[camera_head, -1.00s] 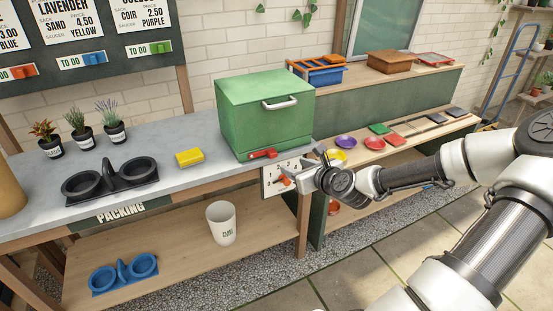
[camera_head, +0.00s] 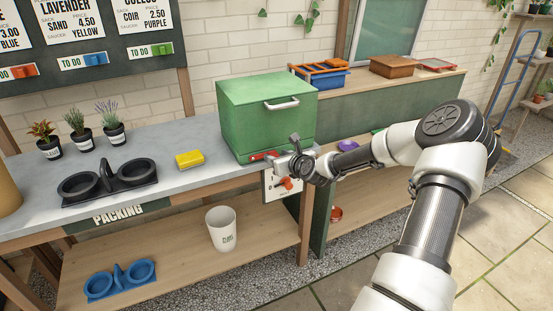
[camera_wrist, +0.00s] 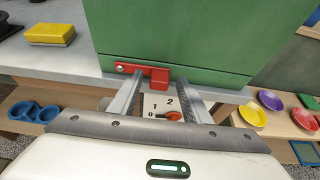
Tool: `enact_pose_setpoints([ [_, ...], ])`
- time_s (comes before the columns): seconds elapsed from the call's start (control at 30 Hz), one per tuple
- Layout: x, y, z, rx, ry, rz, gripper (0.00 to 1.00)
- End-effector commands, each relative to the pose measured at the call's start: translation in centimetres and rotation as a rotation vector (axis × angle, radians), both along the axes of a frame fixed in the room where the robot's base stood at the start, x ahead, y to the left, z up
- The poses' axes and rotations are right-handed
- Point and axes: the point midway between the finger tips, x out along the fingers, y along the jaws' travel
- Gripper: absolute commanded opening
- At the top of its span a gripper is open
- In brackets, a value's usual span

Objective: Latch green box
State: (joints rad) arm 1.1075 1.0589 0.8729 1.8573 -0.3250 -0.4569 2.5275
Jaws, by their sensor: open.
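The green box (camera_head: 267,118) stands on the grey bench top, with its silver handle on the front and its front closed. A red latch (camera_head: 264,155) lies roughly level along the box's lower front edge. In the wrist view the latch (camera_wrist: 145,70) ends in a thick red block at its right. My gripper (camera_head: 281,163) is at the box's lower front, beside the latch. In the wrist view my open gripper (camera_wrist: 158,88) has its fingertips on either side of the red block. I cannot tell whether they touch it.
A numbered plate with an orange knob (camera_head: 286,184) is just below my gripper on the bench front. A yellow sponge (camera_head: 189,159) and a black double holder (camera_head: 108,180) are to the left. Coloured saucers (camera_wrist: 271,100) lie on the right shelf.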

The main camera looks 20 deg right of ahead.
Motion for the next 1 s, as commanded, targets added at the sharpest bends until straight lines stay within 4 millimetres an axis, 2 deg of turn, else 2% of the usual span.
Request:
enact_pose_setpoints([
  [0.13, 1.02, 0.03, -0.49, -0.001, 0.0, -0.001, 0.44],
  [0.43, 1.2, 0.02, -0.52, 0.0, 0.0, -0.001, 0.44],
  [0.47, 1.2, 0.02, -0.52, 0.0, 0.0, -0.001, 0.4],
  [0.7, 1.19, 0.02, -0.5, -0.001, 0.0, 0.0, 0.0],
  [1.0, 1.2, 0.09, -0.34, -0.015, -0.001, 0.001, 0.0],
])
